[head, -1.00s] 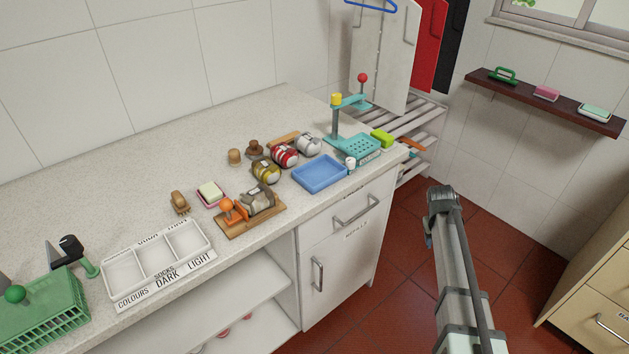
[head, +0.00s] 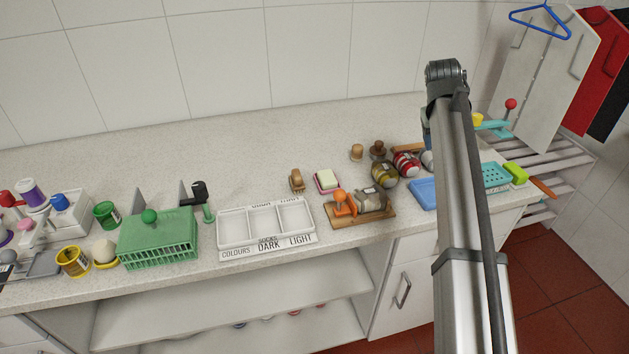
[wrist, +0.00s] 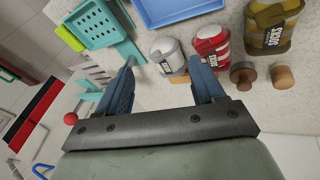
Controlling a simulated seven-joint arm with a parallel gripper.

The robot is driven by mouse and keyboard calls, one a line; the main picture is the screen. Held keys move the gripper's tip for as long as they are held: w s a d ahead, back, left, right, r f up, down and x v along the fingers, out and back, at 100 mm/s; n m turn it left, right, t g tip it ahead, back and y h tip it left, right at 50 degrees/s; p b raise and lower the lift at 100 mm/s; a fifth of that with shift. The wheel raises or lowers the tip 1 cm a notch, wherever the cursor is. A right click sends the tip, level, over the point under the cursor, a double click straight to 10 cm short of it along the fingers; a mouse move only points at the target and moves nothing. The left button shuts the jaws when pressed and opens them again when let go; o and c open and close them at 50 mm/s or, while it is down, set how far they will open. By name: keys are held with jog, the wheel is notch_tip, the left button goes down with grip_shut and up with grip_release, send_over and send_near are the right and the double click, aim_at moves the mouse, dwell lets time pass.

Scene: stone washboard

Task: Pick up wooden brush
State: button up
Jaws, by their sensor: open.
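A small brown wooden brush (head: 296,180) lies on the counter in the head view, behind the white sorting tray and left of the soap dish. I take it for the task's brush; it does not show clearly in the wrist view. My gripper (wrist: 164,66) is open in the wrist view, its two blue fingers apart with nothing held. It points down at the counter's right part, near the jars, well to the right of the brush. In the head view my arm hides most of the gripper.
The white sorting tray (head: 228,234) stands in front of the brush. The soap dish (head: 328,188), wooden board (head: 386,220) and several sock jars (head: 384,174) lie to its right. A green basket (head: 158,256) stands left. The counter behind the brush is clear.

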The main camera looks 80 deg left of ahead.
jog(key=s+a+n+g, duration=0.1)
jog(key=s+a, duration=0.2)
jog(key=s, duration=0.7)
jog(key=s+a+n+g, duration=0.15)
jog(key=s+a, duration=0.25)
jog(key=s, duration=0.7)
jog(key=g, duration=0.2)
send_near(297, 173)
jog(key=shift+h, duration=0.3)
jog(key=f, duration=0.2)
jog(key=a+f, duration=0.1)
jog(key=f, duration=0.3)
jog(key=shift+a, duration=0.25)
jog(key=shift+s+a+f, duration=0.1)
jog(key=shift+f, duration=1.2)
jog(key=shift+s+a+f, duration=0.1)
jog(key=shift+f, duration=1.15)
jog(key=shift+c, duration=0.2)
jog(key=c, duration=1.1)
notch_tip(297, 173, up, 10)
